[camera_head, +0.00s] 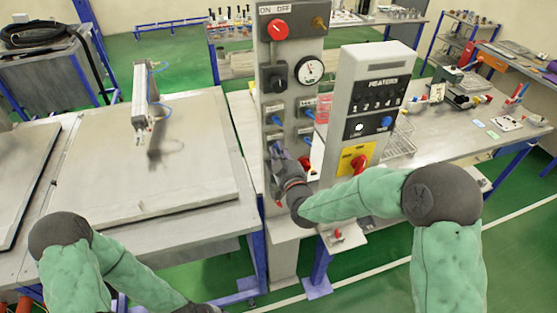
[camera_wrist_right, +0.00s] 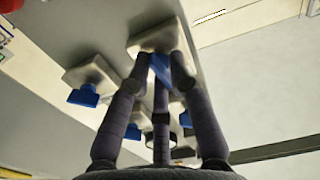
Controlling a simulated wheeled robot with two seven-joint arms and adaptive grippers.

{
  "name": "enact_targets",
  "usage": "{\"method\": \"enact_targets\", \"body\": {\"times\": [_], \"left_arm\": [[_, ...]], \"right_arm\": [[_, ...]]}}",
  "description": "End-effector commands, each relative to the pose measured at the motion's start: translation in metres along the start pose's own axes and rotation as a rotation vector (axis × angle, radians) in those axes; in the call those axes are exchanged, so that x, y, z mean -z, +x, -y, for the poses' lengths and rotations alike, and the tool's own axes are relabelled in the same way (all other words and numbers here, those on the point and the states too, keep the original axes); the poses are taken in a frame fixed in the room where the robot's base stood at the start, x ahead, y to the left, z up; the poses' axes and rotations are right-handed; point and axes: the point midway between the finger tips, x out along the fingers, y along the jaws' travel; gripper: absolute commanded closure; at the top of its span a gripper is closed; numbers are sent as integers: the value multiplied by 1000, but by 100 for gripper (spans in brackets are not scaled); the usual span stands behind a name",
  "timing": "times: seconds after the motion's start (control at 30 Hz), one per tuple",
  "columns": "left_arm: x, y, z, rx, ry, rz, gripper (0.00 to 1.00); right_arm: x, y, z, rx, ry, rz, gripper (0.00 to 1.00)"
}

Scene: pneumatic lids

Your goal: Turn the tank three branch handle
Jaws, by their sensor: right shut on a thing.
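The grey upright valve panel (camera_head: 266,95) stands in the middle of the head view, with several small blue branch handles on pale square plates. My right gripper (camera_head: 279,163) is at the lower left of these handles. In the right wrist view its dark fingers (camera_wrist_right: 160,72) are shut on a blue handle (camera_wrist_right: 158,64), which they partly hide. Another blue handle (camera_wrist_right: 84,96) is to the left of the fingers, apart from them. I cannot read which tank each handle belongs to. My left arm is at the bottom left; its fingers are out of frame.
The panel also carries a red knob (camera_head: 278,29) and a round gauge (camera_head: 310,69). A heaters box (camera_head: 377,95) with a red-on-yellow switch stands close to the right. A metal lid (camera_head: 150,165) lies to the left. A workbench (camera_head: 440,135) is on the right.

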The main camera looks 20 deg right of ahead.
Motion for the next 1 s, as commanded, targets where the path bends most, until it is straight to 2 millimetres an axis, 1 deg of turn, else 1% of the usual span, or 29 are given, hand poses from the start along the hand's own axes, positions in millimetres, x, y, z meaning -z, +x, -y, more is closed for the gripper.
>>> {"method": "enact_targets", "body": {"times": [0.03,0.1,0.4,0.7,1.0], "left_arm": [[0,10,4,0,0,0,60],[1,16,6,0,0,0,60],[2,37,13,0,0,0,60],[2,48,17,0,0,0,60],[2,52,18,0,0,0,60]], "right_arm": [[-6,-1,-1,-4,-40,3,100],[-5,-1,-1,-4,-107,4,100],[-2,0,-1,-5,-375,3,100],[0,0,-1,-4,-567,3,100],[2,0,-1,-6,-653,1,100]]}}
